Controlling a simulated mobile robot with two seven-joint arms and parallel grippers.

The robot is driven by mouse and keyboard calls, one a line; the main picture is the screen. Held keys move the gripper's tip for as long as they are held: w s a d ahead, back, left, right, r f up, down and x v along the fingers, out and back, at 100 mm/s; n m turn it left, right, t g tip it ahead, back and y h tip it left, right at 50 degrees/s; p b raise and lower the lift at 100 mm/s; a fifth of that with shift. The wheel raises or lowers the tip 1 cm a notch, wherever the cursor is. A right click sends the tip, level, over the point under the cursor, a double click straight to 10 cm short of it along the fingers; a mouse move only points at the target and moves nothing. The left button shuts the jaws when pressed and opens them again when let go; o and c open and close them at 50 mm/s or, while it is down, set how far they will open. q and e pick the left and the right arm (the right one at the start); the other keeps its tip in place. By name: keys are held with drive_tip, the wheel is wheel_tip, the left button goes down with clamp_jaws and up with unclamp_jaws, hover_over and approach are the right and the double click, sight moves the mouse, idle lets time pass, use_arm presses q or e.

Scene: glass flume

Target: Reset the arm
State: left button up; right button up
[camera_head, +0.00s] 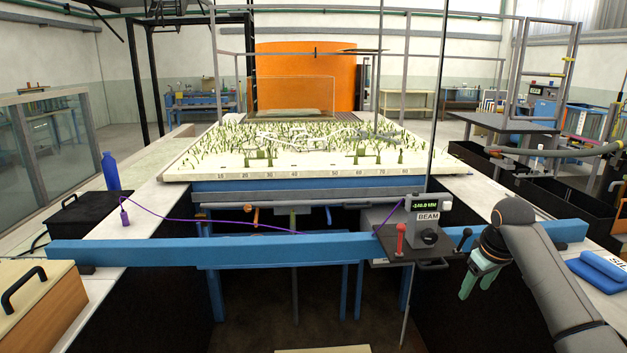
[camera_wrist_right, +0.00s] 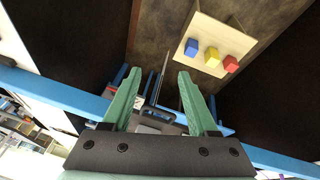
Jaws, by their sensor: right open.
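My right gripper (camera_head: 479,280) hangs at the right of the head view, with green fingers pointing down. It is just right of the instrument carriage (camera_head: 410,246) on the blue beam. In the right wrist view the two green fingers of this gripper (camera_wrist_right: 165,95) are spread apart with nothing between them. The carriage shows beyond and between the fingers in that view. My left gripper is in neither view.
The blue beam (camera_head: 300,250) crosses in front, carrying a BEAM display (camera_head: 427,206) and red lever (camera_head: 400,238). A board (camera_wrist_right: 205,45) with blue, yellow and red blocks lies below.

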drive_tip(key=s+a+f+t, duration=0.1)
drive_tip(key=s+a+f, duration=0.3)
drive_tip(key=f, duration=0.5)
drive_tip(key=s+a+f+t+y, duration=0.1)
drive_tip(key=s+a+f, duration=0.3)
drive_tip(key=f, duration=0.5)
drive_tip(key=s+a+f, duration=0.4)
drive_tip(key=f, duration=0.5)
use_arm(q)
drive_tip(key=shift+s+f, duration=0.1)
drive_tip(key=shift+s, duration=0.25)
use_arm(e)
drive_tip(key=s+a+f+m+t+y, duration=0.1)
drive_tip(key=s+a, duration=0.2)
drive_tip(key=s, duration=0.9)
drive_tip(key=s+a+f+t+y, duration=0.1)
drive_tip(key=s+a+f+t, duration=0.1)
drive_tip(key=s, duration=0.9)
drive_tip(key=shift+s+a+m+t, duration=0.3)
drive_tip(key=shift+s+a+m, duration=0.05)
drive_tip(key=shift+a+m, duration=0.1)
